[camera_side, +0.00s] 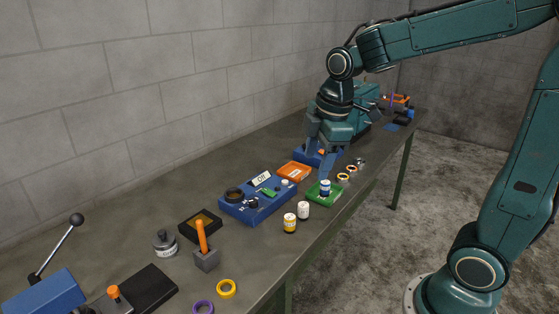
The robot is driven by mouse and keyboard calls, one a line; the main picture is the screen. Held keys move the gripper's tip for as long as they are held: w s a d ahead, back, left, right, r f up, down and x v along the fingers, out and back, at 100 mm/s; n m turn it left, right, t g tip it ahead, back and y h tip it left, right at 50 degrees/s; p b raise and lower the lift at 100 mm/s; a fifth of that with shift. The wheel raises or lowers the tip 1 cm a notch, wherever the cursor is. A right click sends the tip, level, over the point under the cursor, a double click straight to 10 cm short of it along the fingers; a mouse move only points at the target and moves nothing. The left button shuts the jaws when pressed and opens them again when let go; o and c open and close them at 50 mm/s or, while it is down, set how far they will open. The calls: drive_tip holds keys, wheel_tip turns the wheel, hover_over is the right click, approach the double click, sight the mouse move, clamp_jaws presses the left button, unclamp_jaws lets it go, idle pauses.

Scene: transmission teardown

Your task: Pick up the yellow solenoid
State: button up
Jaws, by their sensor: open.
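The yellow solenoid (290,222), a small upright cylinder with a pale top, stands on the grey workbench near its front edge. A white cylinder (303,210) stands close beside it, to its right. My gripper (326,174) points down, open, above a green tray (315,195). A blue and white cylinder (325,187) stands in that tray, just below my gripper's fingers. I cannot tell whether the fingers touch it. My gripper is to the right of and farther back than the yellow solenoid.
A blue fixture (250,207) with parts on it lies left of the yellow solenoid. An orange tray (294,171) is behind the green tray. A grey block with an orange handle (203,245), a black tray (188,228) and a yellow ring (226,288) are at the near left.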

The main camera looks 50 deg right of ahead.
drive_tip(key=w+d+f+n+g, duration=0.1)
drive_tip(key=w+d+f+n, duration=0.1)
drive_tip(key=w+f+n, duration=0.3)
drive_tip(key=n+g, duration=0.2)
drive_tip(key=n, duration=0.2)
hover_over(290, 217)
wheel_tip(290, 217, down, 8)
drive_tip(key=r, duration=0.1)
drive_tip(key=shift+w+f, duration=0.25)
drive_tip(key=shift+w, duration=0.05)
drive_tip(key=shift+f, duration=0.1)
drive_tip(key=shift+f, duration=4.2)
drive_tip(key=shift+s+f, duration=0.15)
drive_tip(key=shift+f, duration=1.15)
drive_tip(key=shift+s+f, duration=0.1)
drive_tip(key=shift+f, duration=1.2)
drive_tip(key=c, duration=1.2)
